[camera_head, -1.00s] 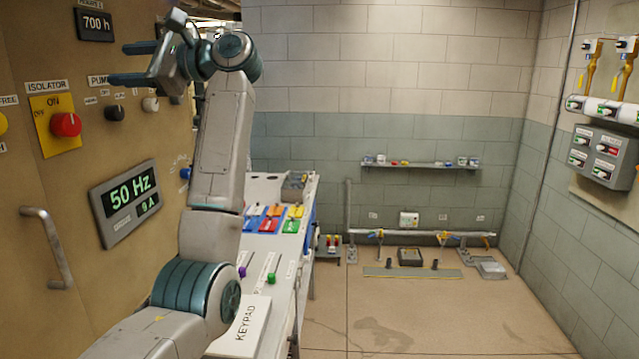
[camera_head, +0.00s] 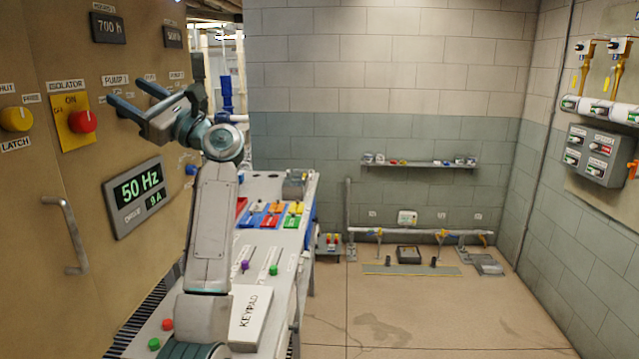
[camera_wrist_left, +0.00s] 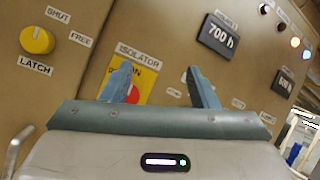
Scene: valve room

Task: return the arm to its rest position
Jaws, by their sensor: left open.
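My left gripper (camera_head: 131,97) is in front of the tan cabinet panel (camera_head: 80,165), near the PUMP 1 label, with its two blue fingers apart and nothing seen between them. In the left wrist view the open fingers (camera_wrist_left: 162,84) point at the panel. The left finger overlaps the yellow ISOLATOR plate and its red knob (camera_wrist_left: 133,92). In the head view the red isolator knob (camera_head: 83,121) is clear of the gripper, to its left. The left arm rises bent from the lower edge. My right gripper is not in view.
A lit 50 Hz display (camera_head: 137,198) and a metal handle (camera_head: 66,236) are on the panel. A yellow latch knob (camera_head: 16,119) is at far left. A bench with a KEYPAD plate (camera_head: 249,313) stands beside the arm. The floor (camera_head: 420,310) at right is open.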

